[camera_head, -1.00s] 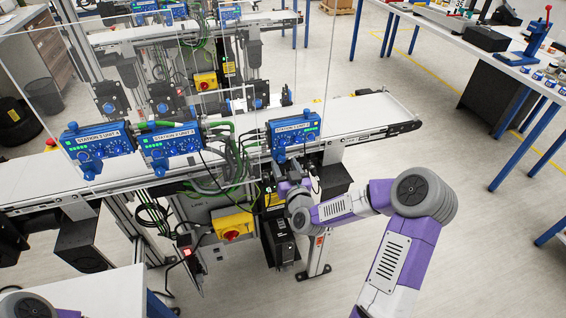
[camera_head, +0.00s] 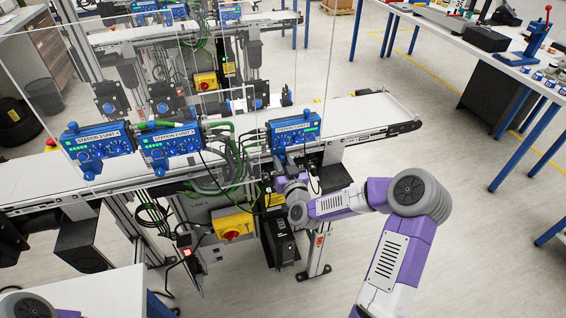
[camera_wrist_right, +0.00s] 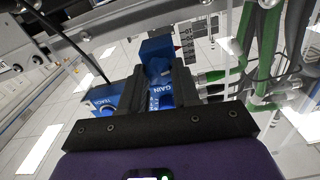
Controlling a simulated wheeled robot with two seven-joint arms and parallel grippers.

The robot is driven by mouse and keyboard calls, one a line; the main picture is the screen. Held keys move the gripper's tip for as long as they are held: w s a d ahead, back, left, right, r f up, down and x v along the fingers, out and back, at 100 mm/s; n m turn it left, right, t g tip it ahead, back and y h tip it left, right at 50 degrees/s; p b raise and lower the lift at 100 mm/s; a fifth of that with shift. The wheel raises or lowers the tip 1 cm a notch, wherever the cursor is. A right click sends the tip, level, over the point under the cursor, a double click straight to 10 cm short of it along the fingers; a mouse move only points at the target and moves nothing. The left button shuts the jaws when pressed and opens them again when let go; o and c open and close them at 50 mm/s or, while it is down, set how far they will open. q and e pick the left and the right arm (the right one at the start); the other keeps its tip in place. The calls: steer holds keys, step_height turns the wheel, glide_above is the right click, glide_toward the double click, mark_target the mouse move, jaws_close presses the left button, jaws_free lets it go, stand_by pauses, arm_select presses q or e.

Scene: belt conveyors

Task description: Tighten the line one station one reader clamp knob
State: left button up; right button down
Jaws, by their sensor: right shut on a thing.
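A blue reader unit (camera_head: 293,131) with a white label stands on the near conveyor, rightmost of three; its label is too small to read surely. Its blue clamp knob (camera_head: 280,157) sticks out at the lower front. My right gripper (camera_head: 283,178) reaches up to it from below. In the right wrist view, the fingers (camera_wrist_right: 168,85) are shut on the blue knob (camera_wrist_right: 158,66). The fingers hide part of it. Blue unit faces marked GAIN and TEACH show behind and beside the fingers. My left gripper is out of view.
Two more blue reader units (camera_head: 96,149) (camera_head: 170,146) stand to the left. Green cables (camera_head: 232,165) hang beside the gripper. A yellow switch box (camera_head: 232,226) and a black box (camera_head: 279,240) sit below.

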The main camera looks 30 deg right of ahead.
steer(key=shift+m, duration=0.3)
steer(key=m+b, duration=0.2)
steer(key=m, duration=0.1)
steer(key=shift+d+f+m, duration=0.1)
steer(key=shift+m, duration=0.2)
steer(key=m+b, duration=0.3)
steer(key=m, duration=0.2)
steer(key=shift+m, duration=0.3)
steer(key=m+b, duration=0.2)
steer(key=m, duration=0.3)
steer(key=shift+f, duration=0.1)
steer(key=m+b, duration=0.2)
steer(key=m, duration=0.3)
steer(key=shift+d, duration=0.1)
steer(key=c, duration=0.8)
jaws_free()
